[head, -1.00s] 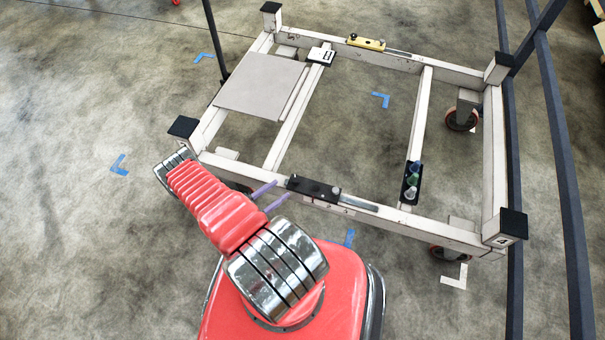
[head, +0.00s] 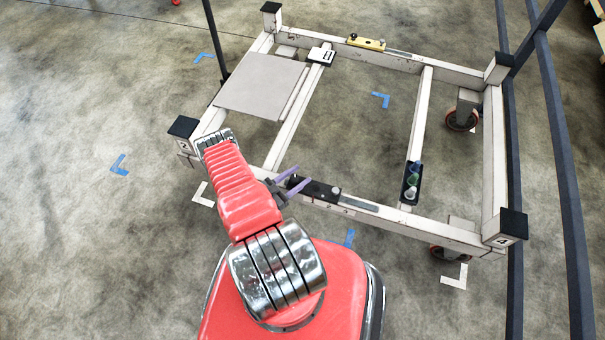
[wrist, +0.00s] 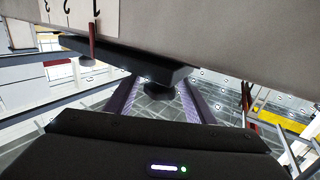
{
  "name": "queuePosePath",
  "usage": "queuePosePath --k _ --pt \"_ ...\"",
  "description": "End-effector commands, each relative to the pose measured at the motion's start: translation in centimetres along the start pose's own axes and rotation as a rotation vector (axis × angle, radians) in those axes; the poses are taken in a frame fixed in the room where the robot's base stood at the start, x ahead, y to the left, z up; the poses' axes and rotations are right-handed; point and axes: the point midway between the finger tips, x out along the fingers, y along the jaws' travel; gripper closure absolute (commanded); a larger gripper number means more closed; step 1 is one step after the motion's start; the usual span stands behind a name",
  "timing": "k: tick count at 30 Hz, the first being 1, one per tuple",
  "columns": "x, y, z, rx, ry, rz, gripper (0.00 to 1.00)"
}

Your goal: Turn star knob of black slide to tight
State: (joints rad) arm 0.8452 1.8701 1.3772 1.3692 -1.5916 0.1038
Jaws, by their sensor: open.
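The black slide (head: 322,190) lies along the near rail of the white trolley frame. My gripper (head: 300,178) is at its left end in the head view, its two purple fingers open and apart. In the wrist view the black slide (wrist: 125,62) hangs along the pale rail at the top. A dark round knob (wrist: 158,90), seemingly the star knob, sticks out from its right part, between my gripper's open fingers (wrist: 158,83). I cannot tell whether the fingers touch it. In the head view the fingers partly hide this end of the slide.
A yellow slide (head: 366,43) sits on the far rail. A black holder (head: 411,182) with small coloured items is on the right crossbar. A grey panel (head: 262,86) covers the frame's left part. Dark posts (head: 560,150) stand at right. A corner post (head: 184,128) is left of my arm.

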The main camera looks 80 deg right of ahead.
Motion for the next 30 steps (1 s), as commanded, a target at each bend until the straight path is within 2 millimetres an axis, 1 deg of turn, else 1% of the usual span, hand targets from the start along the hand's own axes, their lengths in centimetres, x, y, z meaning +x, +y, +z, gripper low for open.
queuePosePath --k 1,6,11,18,30 --pt "0.7 0.1 0.0 0.001 0.000 0.004 0.51" --pt "2.0 0.0 0.0 0.000 0.000 0.001 0.51" --pt "2.5 0.0 0.0 0.000 0.001 0.001 0.51" --pt "2.5 0.0 0.0 0.000 0.001 0.000 0.51" --pt "2.4 0.0 0.0 0.000 0.000 0.000 0.79"
